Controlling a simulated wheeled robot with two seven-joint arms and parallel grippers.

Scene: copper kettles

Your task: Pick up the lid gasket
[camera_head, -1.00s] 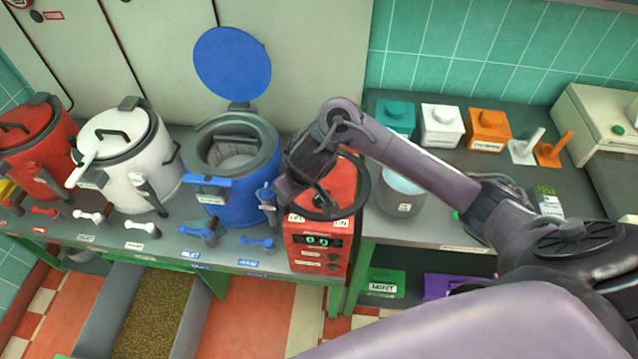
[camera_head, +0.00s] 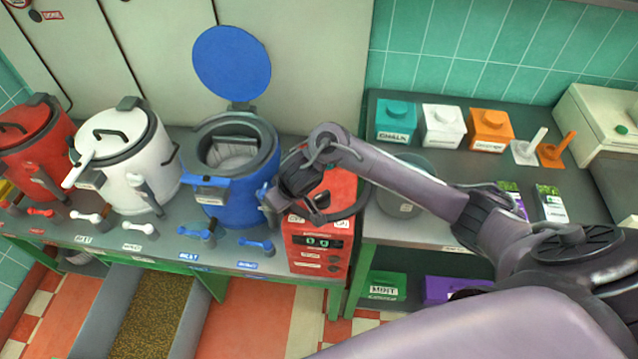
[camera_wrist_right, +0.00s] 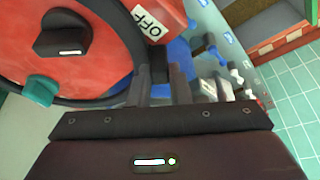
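The lid gasket, a large black ring (camera_head: 345,212), lies on top of the red box (camera_head: 318,262) with the display, right of the blue kettle. My arm hides part of the ring. In the right wrist view, the ring (camera_wrist_right: 75,101) curves around the box's red top and passes close to the left finger. My right gripper (camera_wrist_right: 162,85) is low over the box's edge by the ring, its two fingers apart. The gripper also shows, partly hidden, in the head view (camera_head: 290,200). My left gripper is out of view.
The blue kettle (camera_head: 240,180), lid raised, stands close left of the box, with white (camera_head: 130,165) and red kettles (camera_head: 35,150) beyond. A grey pot (camera_head: 400,195) is right, partly behind my arm. Teal, white and orange containers stand at the back right.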

